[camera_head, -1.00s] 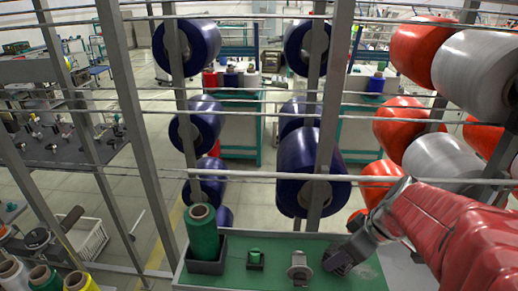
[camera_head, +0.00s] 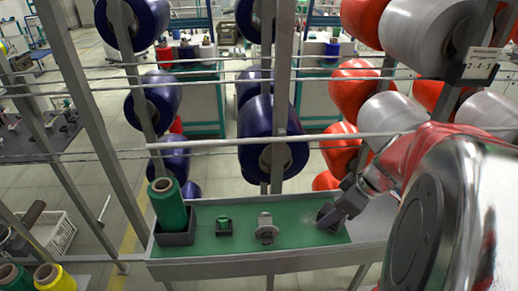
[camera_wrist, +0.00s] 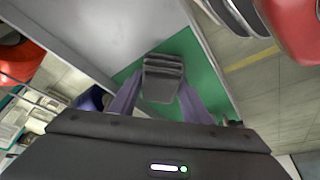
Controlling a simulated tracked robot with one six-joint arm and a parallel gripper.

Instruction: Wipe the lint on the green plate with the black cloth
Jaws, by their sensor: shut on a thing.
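The green plate (camera_head: 215,247) lies on a long grey ledge, and its green surface also shows in the wrist view (camera_wrist: 208,78). My gripper (camera_head: 332,216) is over its right end. The gripper's purple-grey fingers are shut on the folded black cloth (camera_wrist: 162,78), one finger on each side. In the head view the cloth (camera_head: 325,213) is a small dark shape at the plate, partly hidden by the fingers. I cannot tell whether it touches the surface.
Behind are rack posts, rods and large blue (camera_head: 270,140), red and grey spools.

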